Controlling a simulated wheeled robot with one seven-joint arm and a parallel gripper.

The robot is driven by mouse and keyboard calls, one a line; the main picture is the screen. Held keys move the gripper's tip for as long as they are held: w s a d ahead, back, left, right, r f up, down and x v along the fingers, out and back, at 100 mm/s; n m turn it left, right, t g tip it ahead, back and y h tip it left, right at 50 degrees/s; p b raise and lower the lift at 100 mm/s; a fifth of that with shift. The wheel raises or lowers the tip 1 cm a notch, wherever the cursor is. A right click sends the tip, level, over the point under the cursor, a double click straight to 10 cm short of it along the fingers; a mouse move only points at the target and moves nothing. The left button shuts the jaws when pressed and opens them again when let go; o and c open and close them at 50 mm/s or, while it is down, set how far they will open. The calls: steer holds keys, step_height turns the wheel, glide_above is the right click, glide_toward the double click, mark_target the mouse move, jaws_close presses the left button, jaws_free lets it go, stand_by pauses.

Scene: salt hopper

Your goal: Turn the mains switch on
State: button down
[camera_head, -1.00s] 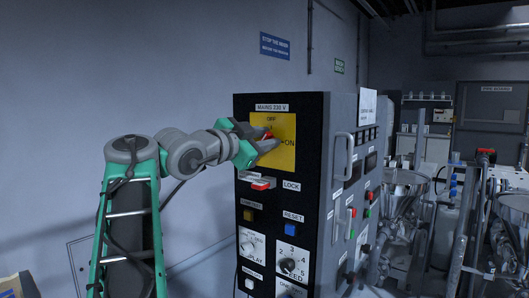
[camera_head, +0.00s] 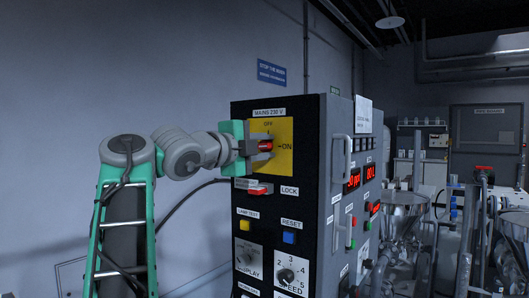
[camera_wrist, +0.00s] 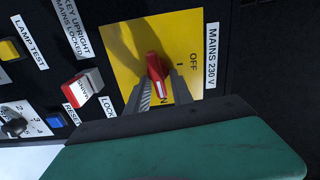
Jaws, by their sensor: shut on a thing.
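The mains switch is a red handle (camera_head: 265,146) on a yellow plate (camera_head: 285,135) under the MAINS 230 V label, on the upper front of the black cabinet. The handle lies level and points at ON. OFF is marked above it. My gripper (camera_head: 267,147) is shut on the handle, one finger above and one below. In the wrist view the red handle (camera_wrist: 155,68) sits between my gripper's two grey fingers (camera_wrist: 163,88), its tip towards the partly hidden ON mark.
A red and white lock key (camera_head: 258,190) sticks out just below the switch. Lower are a yellow lamp test button (camera_head: 245,225), a blue reset button (camera_head: 289,238) and a speed dial (camera_head: 287,275). Red displays (camera_head: 354,180) are lit on the cabinet's side. Steel hoppers (camera_head: 402,205) stand right.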

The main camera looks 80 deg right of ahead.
steer(key=shift+f+m, duration=0.1)
steer(key=shift+m, duration=0.4)
steer(key=c, duration=1.4)
jaws_free()
steer(key=shift+c, duration=0.2)
steer(key=shift+w+a, duration=0.1)
steer(key=v, duration=0.7)
steer(key=shift+a+b, duration=0.3)
steer(key=shift+b, duration=0.05)
steer(key=shift+w, duration=0.15)
